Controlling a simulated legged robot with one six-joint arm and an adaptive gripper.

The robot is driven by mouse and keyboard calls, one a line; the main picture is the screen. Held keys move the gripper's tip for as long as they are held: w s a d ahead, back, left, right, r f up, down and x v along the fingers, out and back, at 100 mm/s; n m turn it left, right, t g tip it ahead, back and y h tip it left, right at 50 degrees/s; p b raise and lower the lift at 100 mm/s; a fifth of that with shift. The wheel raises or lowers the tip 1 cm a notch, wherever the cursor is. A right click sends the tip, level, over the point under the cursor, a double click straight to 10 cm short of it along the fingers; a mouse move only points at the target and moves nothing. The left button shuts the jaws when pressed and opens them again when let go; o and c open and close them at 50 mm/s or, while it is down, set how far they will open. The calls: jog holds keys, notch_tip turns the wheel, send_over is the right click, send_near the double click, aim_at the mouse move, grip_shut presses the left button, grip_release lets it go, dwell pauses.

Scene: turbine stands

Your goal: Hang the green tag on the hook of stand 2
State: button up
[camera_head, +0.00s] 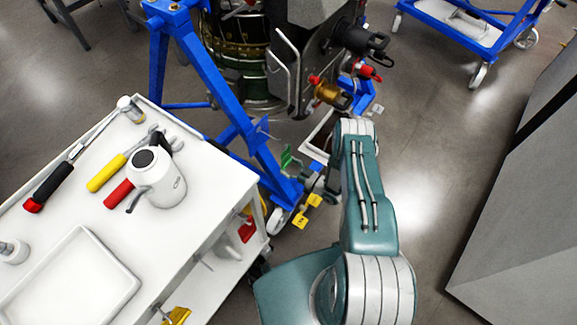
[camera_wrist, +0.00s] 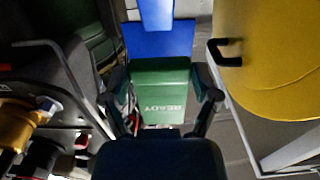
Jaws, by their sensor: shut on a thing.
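The green tag (camera_wrist: 160,88), marked READY, is between the two fingers of my gripper (camera_wrist: 163,98) in the wrist view. The gripper is shut on it. A blue plate (camera_wrist: 158,38) lies just beyond the tag's top edge; I cannot tell if they touch. In the head view, a small green patch (camera_head: 287,156) that looks like the tag shows beside the blue stand (camera_head: 235,115), left of my gripper (camera_head: 313,178), which my arm partly hides. The hook cannot be made out, nor can the stand's number.
A white cart (camera_head: 225,205) with tools, a white jug (camera_head: 160,180) and a tray (camera_head: 65,280) stands at left. Yellow tags (camera_head: 300,221) show low by the stand. The turbine (camera_head: 245,60) hangs above. A grey block (camera_head: 530,200) is at right, with clear floor before it.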

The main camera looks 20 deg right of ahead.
jog(key=shift+w, duration=0.6)
jog(key=x, duration=0.3)
jog(key=shift+w+a, duration=0.1)
jog(key=shift+a, duration=0.4)
